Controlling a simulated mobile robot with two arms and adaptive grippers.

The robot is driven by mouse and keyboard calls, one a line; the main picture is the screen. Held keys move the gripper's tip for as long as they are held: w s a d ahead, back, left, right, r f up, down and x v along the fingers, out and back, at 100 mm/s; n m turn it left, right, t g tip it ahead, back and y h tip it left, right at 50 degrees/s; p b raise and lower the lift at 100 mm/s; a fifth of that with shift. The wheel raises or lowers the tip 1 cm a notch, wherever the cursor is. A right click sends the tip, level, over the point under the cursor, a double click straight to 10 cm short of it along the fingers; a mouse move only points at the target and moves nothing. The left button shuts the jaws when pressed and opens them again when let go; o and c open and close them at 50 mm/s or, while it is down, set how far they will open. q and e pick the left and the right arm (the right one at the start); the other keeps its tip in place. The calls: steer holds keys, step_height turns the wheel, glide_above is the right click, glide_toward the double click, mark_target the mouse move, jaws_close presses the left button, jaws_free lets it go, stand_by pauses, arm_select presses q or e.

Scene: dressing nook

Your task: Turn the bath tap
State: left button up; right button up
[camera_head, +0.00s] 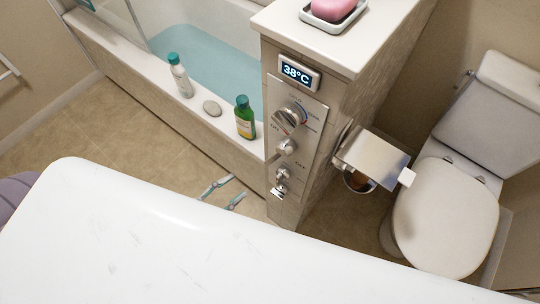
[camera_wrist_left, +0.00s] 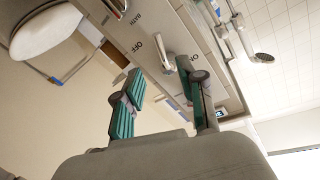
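A metal control panel (camera_head: 309,112) is set in the end of the tiled half-wall beside the bath. It carries a round temperature knob (camera_head: 289,119), a middle handle (camera_head: 287,147) near small ON and OFF marks, and a lower metal handle (camera_head: 282,178). In the left wrist view the panel lettering reads BATH, OFF and ON. I cannot tell for sure which handle is the bath tap. My left gripper (camera_head: 225,193) is open and empty, left of the panel's lower part and apart from it. Its teal fingers in the left wrist view (camera_wrist_left: 159,79) point towards the panel. My right gripper is not in view.
A white countertop (camera_head: 170,235) fills the foreground. A paper holder (camera_head: 372,158) and toilet (camera_head: 447,215) are right. A display (camera_head: 298,73) reads 38°C.

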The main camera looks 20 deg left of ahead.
mark_target(268, 163)
arm_select(q)
steer(key=p+x, duration=0.1)
steer(key=x, duration=1.1)
steer(key=shift+w+d, duration=0.1)
steer(key=shift+w, duration=0.1)
jaws_close()
